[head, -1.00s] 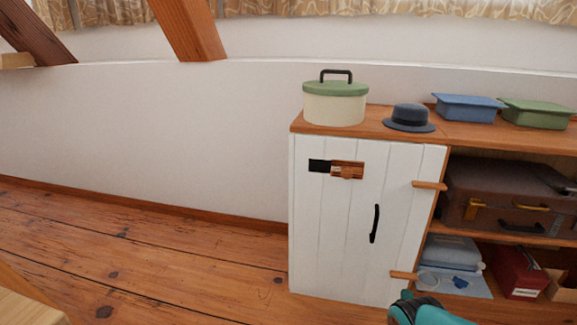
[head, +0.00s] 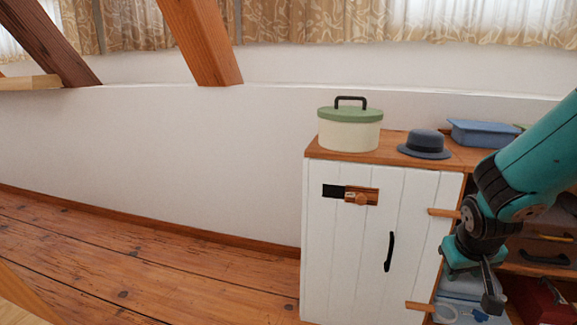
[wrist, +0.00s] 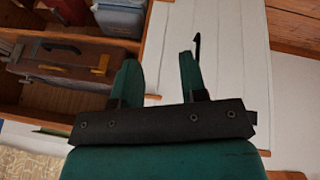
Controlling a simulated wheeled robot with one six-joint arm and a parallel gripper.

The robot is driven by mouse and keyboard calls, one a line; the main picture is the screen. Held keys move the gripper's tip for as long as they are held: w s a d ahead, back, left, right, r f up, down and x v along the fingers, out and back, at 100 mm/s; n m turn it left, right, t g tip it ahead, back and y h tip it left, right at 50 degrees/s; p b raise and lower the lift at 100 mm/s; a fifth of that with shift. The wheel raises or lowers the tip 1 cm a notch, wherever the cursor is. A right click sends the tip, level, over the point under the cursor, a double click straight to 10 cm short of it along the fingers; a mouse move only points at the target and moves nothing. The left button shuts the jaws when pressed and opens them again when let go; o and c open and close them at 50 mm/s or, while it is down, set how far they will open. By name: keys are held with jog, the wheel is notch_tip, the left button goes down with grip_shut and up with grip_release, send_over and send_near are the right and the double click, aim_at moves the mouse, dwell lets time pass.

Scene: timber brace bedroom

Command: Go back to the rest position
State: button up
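My gripper (head: 474,278) hangs at the right of the head view, in front of the shelf part of the cabinet and right of its white door (head: 345,235). In the wrist view the two fingers of my gripper (wrist: 158,58) stand apart with a clear gap and nothing held between them. The white door shows behind that gap, with its black handle near the right finger. The door is closed, with a wooden latch (head: 362,196) near its top.
On the cabinet top (head: 395,147) stand a cream box with a green lid (head: 350,130), a dark blue hat (head: 425,145) and a blue bin (head: 484,133). A brown suitcase (wrist: 68,65) lies on the shelf. Floor on the left is clear.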

jog(key=s+a+r+g+y, duration=0.1)
jog(key=s+a+r, duration=0.1)
jog(key=s, duration=0.5)
jog(key=s+a+r+g+y, duration=0.1)
jog(key=s+a+r, duration=0.15)
jog(key=s, duration=0.35)
jog(key=s+a+r+n+g+y, duration=0.1)
jog(key=s+a+r+n+y, duration=0.1)
jog(key=s+a+r+n, duration=0.45)
jog(key=s+a+r+n+g+y, duration=0.1)
jog(key=s+a+y, duration=0.25)
jog(key=a, duration=0.55)
notch_tip(320, 180, up, 33)
jog(key=p, duration=3.3)
jog(key=shift+d+r+h+p, duration=0.2)
jog(key=shift+d+h+p, duration=0.15)
jog(key=shift+h, duration=0.1)
